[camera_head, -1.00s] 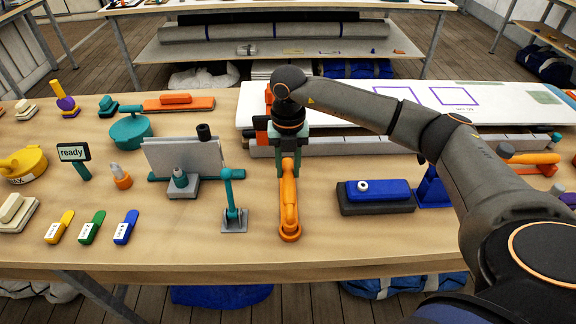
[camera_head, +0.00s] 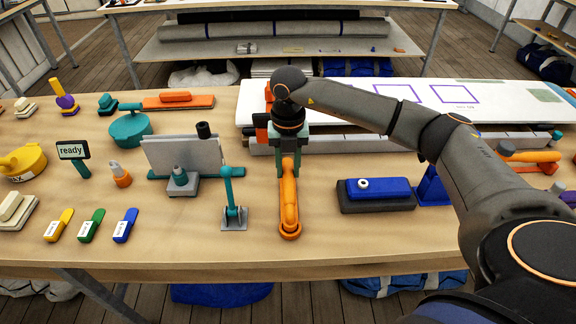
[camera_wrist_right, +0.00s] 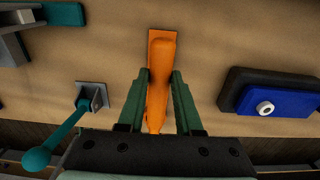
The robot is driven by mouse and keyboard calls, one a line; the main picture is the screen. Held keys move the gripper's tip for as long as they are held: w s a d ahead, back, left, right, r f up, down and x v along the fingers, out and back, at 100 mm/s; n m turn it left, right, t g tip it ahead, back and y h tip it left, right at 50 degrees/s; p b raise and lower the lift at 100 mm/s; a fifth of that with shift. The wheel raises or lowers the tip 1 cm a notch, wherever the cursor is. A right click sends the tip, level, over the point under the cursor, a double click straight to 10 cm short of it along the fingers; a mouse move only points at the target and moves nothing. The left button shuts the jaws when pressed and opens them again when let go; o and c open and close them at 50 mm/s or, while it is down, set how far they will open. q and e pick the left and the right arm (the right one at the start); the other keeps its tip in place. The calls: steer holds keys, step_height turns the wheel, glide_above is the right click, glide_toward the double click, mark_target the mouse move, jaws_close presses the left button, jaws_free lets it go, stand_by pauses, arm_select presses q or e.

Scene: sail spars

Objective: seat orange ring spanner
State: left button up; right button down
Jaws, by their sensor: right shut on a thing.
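The orange ring spanner (camera_head: 289,205) is long and narrow, with a rounded end toward the table's front edge. My right gripper (camera_head: 287,172) points down from above and is shut on it near its far part. In the right wrist view, the two green fingers of the gripper (camera_wrist_right: 160,84) stand on either side of the orange spanner (camera_wrist_right: 158,75). A flat orange piece shows around its far end there. I cannot tell whether the spanner touches the table. My left gripper is not in view.
A teal lever on a grey plate (camera_head: 234,218) stands close left of the spanner. A blue block with a white ring (camera_head: 378,189) sits on a dark base to the right. A panel stand (camera_head: 185,157) is behind left. Bare tabletop lies in front.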

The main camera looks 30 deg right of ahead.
steer(key=shift+f+b, duration=0.45)
steer(key=shift+f, duration=0.4)
steer(key=c, duration=0.5)
jaws_free()
step_height(320, 180, up, 13)
steer(key=b, duration=0.1)
steer(key=shift+w+f, duration=0.15)
steer(key=shift+f, duration=0.05)
steer(key=shift+d, duration=0.1)
